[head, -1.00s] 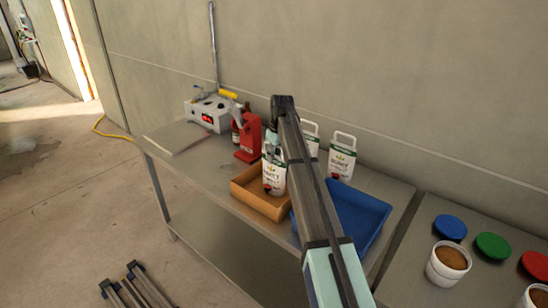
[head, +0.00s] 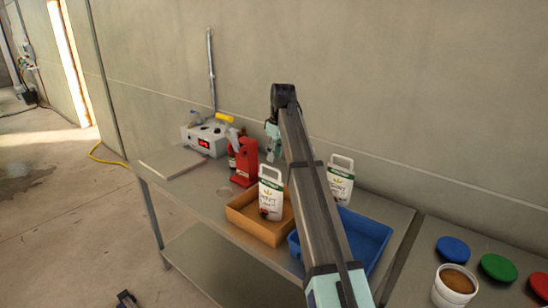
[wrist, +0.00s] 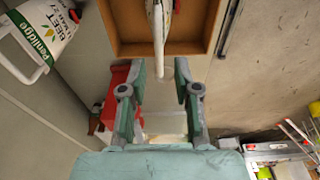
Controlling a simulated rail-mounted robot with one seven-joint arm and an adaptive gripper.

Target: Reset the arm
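My gripper (head: 271,148) hangs from the end of my arm, above and behind the brown tray. In the wrist view its two teal fingers (wrist: 159,72) are apart with nothing gripped between them. A white pouch (head: 270,195) with a green band and a handle stands in the brown tray (head: 256,228). Another white pouch (head: 340,180) stands behind the blue tray; my arm hides part of that area.
The blue tray (head: 372,232) is right of the brown one. A red device (head: 246,162), dark bottle and white box with a red display (head: 205,138) stand at the back left, near the wall. Coloured lids and a white tub (head: 453,286) are on the right table.

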